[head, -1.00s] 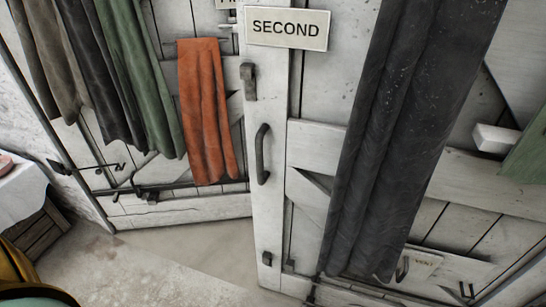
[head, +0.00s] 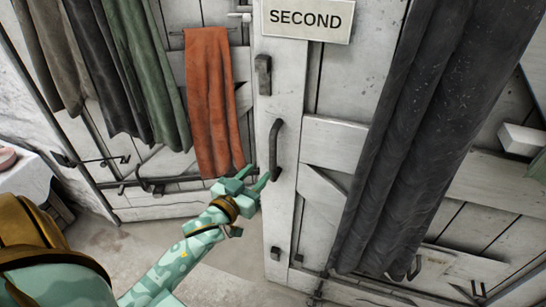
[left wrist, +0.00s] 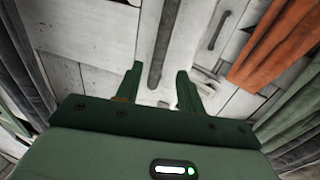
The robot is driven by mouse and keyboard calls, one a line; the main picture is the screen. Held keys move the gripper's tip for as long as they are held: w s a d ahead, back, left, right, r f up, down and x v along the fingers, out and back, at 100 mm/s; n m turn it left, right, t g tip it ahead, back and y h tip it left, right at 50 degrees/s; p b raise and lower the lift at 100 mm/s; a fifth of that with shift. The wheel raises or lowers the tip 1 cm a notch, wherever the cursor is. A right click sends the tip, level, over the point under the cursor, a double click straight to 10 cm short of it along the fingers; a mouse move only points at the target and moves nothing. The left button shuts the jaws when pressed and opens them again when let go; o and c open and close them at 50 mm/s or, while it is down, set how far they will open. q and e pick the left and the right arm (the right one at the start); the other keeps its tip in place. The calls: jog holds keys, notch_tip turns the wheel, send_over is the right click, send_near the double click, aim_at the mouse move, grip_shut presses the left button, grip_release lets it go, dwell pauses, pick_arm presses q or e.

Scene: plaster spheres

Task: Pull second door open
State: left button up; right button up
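The second door is whitewashed planks; its white edge board (head: 283,220) shows in the head view below the SECOND sign (head: 306,18). A dark curved handle (head: 277,150) stands upright on this board. My left gripper (head: 263,182) is at the handle's lower end, just left of it, with its fingers apart. In the left wrist view the open fingers (left wrist: 160,75) point at the door, and a dark bar (left wrist: 166,40) that looks like the handle runs between them. I cannot tell whether they touch it. The door looks closed. My right gripper is not in view.
A dark latch plate (head: 263,75) sits above the handle. A long black cloth (head: 400,150) hangs on the door's right part. An orange cloth (head: 210,100) hangs left of the handle, close to my left gripper. Bare floor (head: 225,265) shows below.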

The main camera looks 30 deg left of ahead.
aim_at(270, 159)
pick_arm(q)
jog(key=w+b, duration=0.1)
jog(key=w, duration=0.8)
jog(key=shift+a, duration=0.2)
